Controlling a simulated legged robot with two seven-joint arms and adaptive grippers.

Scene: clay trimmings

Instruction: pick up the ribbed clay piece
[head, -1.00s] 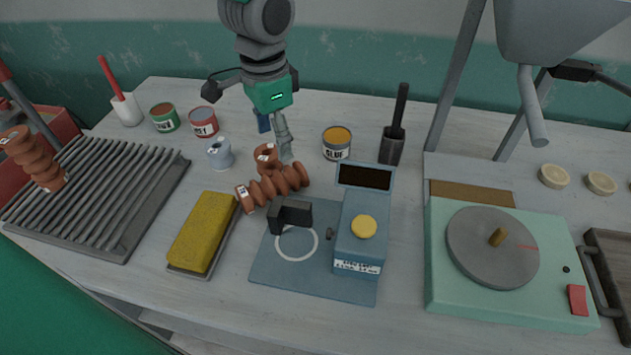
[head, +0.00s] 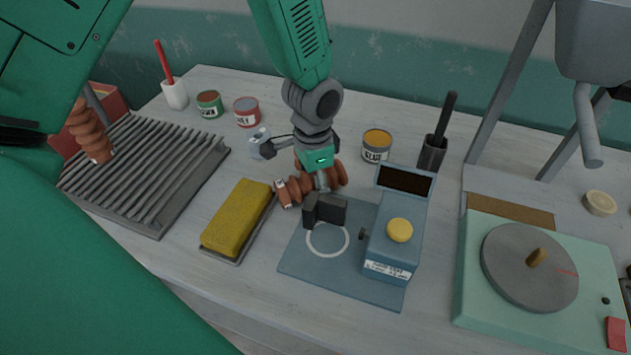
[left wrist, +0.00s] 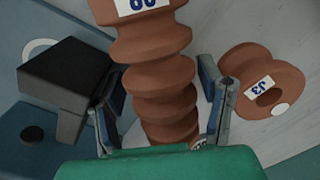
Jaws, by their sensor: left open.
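The ribbed clay piece (head: 292,190) is a terracotta, screw-like roll lying behind the blue device's plate in the head view, partly hidden by my left gripper (head: 321,183). In the left wrist view the ribbed clay piece (left wrist: 158,78) runs between the two fingers of my left gripper (left wrist: 162,112). The fingers are open, one on each side of it; whether either touches it I cannot tell. It carries a white label with blue print at its upper end. My right gripper is not in view.
A smaller clay piece marked J3 (left wrist: 262,80) lies close beside the right finger. A black block (head: 325,210) stands on the blue plate (head: 345,277) on the other side.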

